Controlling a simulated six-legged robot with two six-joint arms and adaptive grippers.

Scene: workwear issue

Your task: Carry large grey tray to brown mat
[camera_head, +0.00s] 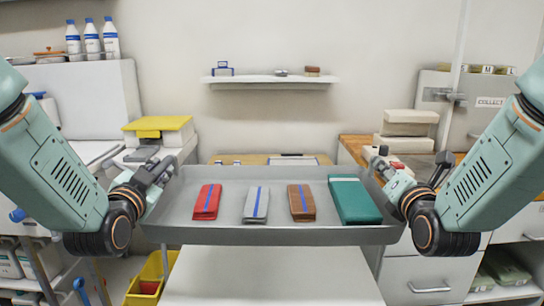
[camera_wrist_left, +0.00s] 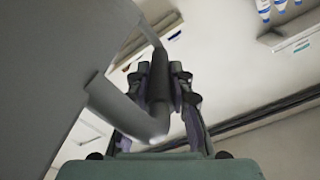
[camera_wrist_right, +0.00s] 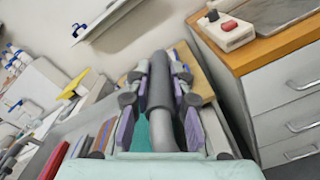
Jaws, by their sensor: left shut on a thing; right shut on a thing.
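The large grey tray (camera_head: 270,235) is held up level between my two arms in the head view. In it lie a red folded item (camera_head: 207,202), a grey one (camera_head: 256,205), a brown one (camera_head: 301,202) and a wider teal one (camera_head: 354,200). My left gripper (camera_head: 162,172) is shut on the tray's left handle, a grey bar that shows in the left wrist view (camera_wrist_left: 158,90). My right gripper (camera_head: 386,167) is shut on the right handle, which shows in the right wrist view (camera_wrist_right: 160,85). I cannot make out a brown mat.
A pale surface (camera_head: 270,280) lies below the tray. A yellow-topped box (camera_head: 158,128) stands behind left, a wooden counter (camera_head: 360,148) with drawers behind right. A yellow bin (camera_head: 150,280) is low at left. A wall shelf (camera_head: 268,80) hangs at the back.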

